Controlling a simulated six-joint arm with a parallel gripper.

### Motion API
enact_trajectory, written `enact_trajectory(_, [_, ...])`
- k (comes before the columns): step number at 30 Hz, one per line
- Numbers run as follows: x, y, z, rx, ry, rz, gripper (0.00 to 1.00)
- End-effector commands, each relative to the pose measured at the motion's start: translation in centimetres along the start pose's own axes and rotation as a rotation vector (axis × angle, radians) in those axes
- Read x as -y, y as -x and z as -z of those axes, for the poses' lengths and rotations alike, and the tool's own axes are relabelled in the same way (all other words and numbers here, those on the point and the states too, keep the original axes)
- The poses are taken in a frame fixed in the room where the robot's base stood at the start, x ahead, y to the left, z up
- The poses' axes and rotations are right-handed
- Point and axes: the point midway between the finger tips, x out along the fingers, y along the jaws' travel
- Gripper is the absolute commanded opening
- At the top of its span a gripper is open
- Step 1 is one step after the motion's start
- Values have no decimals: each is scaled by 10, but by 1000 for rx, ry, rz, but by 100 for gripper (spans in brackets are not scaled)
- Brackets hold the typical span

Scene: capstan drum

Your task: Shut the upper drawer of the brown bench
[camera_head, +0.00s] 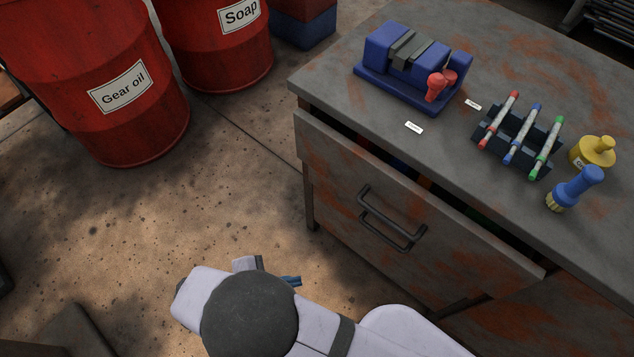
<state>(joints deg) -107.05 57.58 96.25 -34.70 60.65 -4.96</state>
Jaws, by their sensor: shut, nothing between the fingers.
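The bench (330,88) is grey with brown rust patches and fills the right side. Its upper drawer (335,170) stands partly open. A dark gap shows between the drawer front and the bench top, with bits of coloured things inside. A dark bar handle (392,232) is fixed to the drawer front. My gripper (292,281) is low in the picture, left of the drawer front and apart from it. Only its small blue-grey finger ends show past my white arm. They are shut and empty.
A blue vise (400,70), a rack with several coloured pens (512,140), a yellow bottle (592,152) and a blue brush (575,188) stand on the bench top. Red drums (100,70) stand at the upper left. The floor between drums and bench is clear.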

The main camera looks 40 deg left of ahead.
Motion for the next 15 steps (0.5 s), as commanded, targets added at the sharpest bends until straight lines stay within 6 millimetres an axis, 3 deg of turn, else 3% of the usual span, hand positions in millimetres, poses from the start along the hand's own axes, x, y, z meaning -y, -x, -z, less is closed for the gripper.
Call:
enact_trajectory(1, [-1, -11, 17, 44, 76, -78, 0])
enact_trajectory(4, [-30, -2, 12, 160, 196, -226, 0])
enact_trajectory(10, [-106, 53, -30, 434, 324, -462, 0])
enact_trajectory(15, [-136, 97, -65, 668, 392, -556, 0])
